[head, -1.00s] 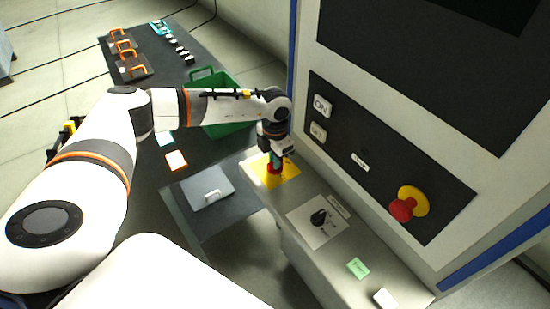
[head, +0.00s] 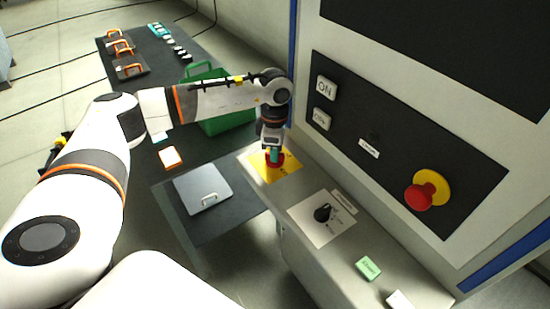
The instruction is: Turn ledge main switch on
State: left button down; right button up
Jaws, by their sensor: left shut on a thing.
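The ledge main switch (head: 270,163) is a red knob on a yellow plate (head: 283,172), at the far end of the grey ledge (head: 305,265). My left gripper (head: 274,156) points down on it from above and is shut on the red knob. The fingers cover much of the knob, so its exact turn angle is hard to tell. My right gripper is not in view.
A black rotary knob (head: 322,212) on a white plate and a green label block (head: 368,268) sit nearer on the ledge. The machine panel beside it carries an ON button (head: 326,89) and a red emergency button (head: 418,197). A green crate (head: 225,121) stands behind my arm.

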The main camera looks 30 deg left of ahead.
pick_arm(q)
jog(key=m+b, duration=0.4)
jog(key=m, duration=0.1)
jog(key=shift+f+m, duration=0.1)
jog(key=shift+m, duration=0.2)
jog(key=m+b, duration=0.2)
jog(key=shift+m, duration=0.4)
jog(key=shift+r+m+b, duration=0.2)
jog(key=shift+m+b, duration=0.3)
jog(key=shift+m, duration=0.1)
jog(key=c, duration=1.5)
grip_release()
jog(key=shift+o, duration=0.2)
notch_tip(320, 180, up, 12)
jog(key=b, duration=0.2)
